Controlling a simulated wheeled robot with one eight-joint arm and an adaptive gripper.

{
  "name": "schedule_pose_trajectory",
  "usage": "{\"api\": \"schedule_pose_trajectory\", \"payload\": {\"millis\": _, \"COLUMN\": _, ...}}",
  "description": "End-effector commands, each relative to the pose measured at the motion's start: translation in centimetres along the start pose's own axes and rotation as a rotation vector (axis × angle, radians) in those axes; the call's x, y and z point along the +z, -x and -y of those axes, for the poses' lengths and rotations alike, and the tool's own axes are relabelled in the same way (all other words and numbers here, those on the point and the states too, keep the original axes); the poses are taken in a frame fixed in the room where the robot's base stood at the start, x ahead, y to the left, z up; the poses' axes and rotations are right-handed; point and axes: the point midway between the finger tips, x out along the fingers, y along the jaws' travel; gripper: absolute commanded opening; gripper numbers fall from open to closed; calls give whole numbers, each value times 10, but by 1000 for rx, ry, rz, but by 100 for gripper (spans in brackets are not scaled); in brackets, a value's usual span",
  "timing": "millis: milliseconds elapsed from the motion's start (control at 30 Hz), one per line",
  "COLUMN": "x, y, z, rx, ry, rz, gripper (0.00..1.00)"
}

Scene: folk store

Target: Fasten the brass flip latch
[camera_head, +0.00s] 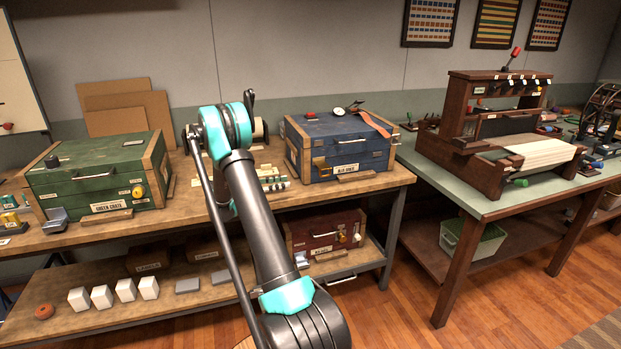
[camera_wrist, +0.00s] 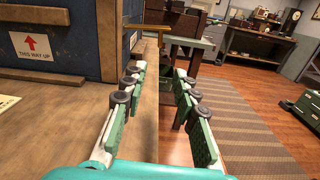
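The blue chest (camera_head: 340,140) stands on the wooden bench with its lid down. A small brass fitting (camera_head: 320,163), which looks like the flip latch, is at the left of its front face. The chest (camera_wrist: 75,20) fills the upper left of the wrist view, with a "THIS WAY UP" label. A brass-coloured bar (camera_wrist: 170,35) juts out past its corner, beyond and between my fingertips; it appears to be the latch, clear of the fingers. My gripper (camera_wrist: 160,82) is open and empty, beside the chest's front corner. In the head view my arm hides most of it.
A green crate (camera_head: 95,170) stands on the left of the bench. A red crate (camera_head: 325,234) and several white blocks sit on the lower shelf. A green-topped table (camera_head: 455,185) with a loom stands to the right. Open floor lies in front.

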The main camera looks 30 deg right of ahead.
Motion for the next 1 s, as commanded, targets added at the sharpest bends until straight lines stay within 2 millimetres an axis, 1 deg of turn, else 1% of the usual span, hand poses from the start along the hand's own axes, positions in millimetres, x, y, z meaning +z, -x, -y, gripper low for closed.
{"api": "schedule_pose_trajectory", "payload": {"millis": 167, "x": 0, "y": -16, "z": 0, "rx": -4, "ry": 3, "rz": 4, "gripper": 29}}
{"api": "schedule_pose_trajectory", "payload": {"millis": 267, "x": 0, "y": -33, "z": 1, "rx": -5, "ry": 2, "rz": 4, "gripper": 29}}
{"api": "schedule_pose_trajectory", "payload": {"millis": 800, "x": 0, "y": -138, "z": 1, "rx": -4, "ry": 2, "rz": 2, "gripper": 29}}
{"api": "schedule_pose_trajectory", "payload": {"millis": 900, "x": 0, "y": -153, "z": 1, "rx": -4, "ry": 1, "rz": 2, "gripper": 29}}
{"api": "schedule_pose_trajectory", "payload": {"millis": 1000, "x": 0, "y": -163, "z": 0, "rx": -2, "ry": 1, "rz": 2, "gripper": 29}}
